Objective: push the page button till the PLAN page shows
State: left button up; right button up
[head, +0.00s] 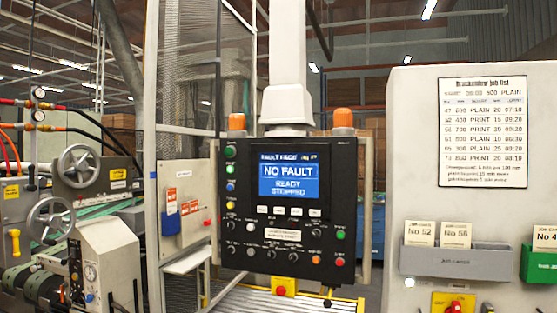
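A black control panel (247,258) hangs from a grey column in the middle of the head view. Its lit blue screen (289,182) reads NO FAULT, with READY STOPPED below. A small heading above the screen seems to read FAULT PAGE, but it is blurred. A row of several small pale keys (279,210) sits just under the screen. Their labels are too small to read, so I cannot tell which is the page button. Neither of my grippers is in view, and nothing of mine covers the panel.
Coloured buttons and dark knobs (271,254) surround the keys closely. Orange lamps (343,117) stand at the panel's top. A grey cabinet (400,150) with a job list (483,132) and a card holder (455,262) stands right. Machinery with handwheels (79,165) stands left.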

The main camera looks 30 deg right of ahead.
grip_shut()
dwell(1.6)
